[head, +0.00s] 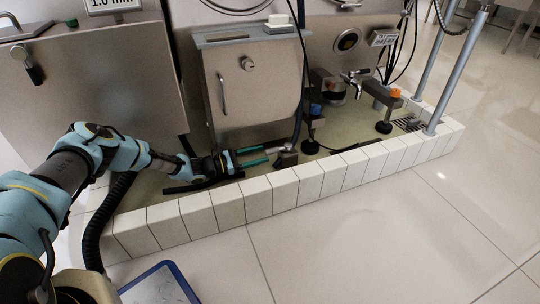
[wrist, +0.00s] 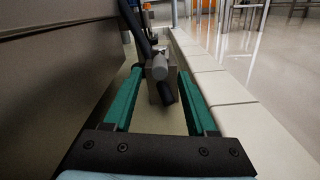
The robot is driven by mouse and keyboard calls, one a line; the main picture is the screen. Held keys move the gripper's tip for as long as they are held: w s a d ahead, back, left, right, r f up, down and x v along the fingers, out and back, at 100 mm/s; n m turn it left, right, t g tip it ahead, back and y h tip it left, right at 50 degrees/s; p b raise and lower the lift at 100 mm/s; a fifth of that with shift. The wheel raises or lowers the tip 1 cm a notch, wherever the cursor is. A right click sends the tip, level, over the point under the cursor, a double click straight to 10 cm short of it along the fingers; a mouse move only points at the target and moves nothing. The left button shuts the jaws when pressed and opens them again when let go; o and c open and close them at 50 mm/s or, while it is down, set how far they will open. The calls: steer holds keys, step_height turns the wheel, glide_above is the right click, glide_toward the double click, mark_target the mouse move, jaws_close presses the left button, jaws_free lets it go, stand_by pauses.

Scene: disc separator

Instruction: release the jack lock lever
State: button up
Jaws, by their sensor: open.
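My gripper (head: 267,153) reaches low along the inside of the white tiled curb, with its two green fingers apart and nothing held between them. Just beyond the fingertips is a small dark block (head: 287,159) with a short grey piece on it, which seems to be the jack lock lever assembly. In the wrist view, a grey round-ended lever (wrist: 160,68) shows between the green fingers, in front of a grey-brown block (wrist: 157,90). A dark bar slants down at the block's right side. I cannot tell whether the fingertips touch any of it.
The white tiled curb (head: 255,200) runs close along the right of my gripper. A steel cabinet box (head: 250,90) stands behind it. Further right are machine feet with a blue knob (head: 315,109) and an orange knob (head: 395,93). Black hoses hang nearby.

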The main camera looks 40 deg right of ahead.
mark_target(266, 153)
steer(key=shift+b+x, duration=0.55)
steer(key=shift+x, duration=1.7)
jaws_close()
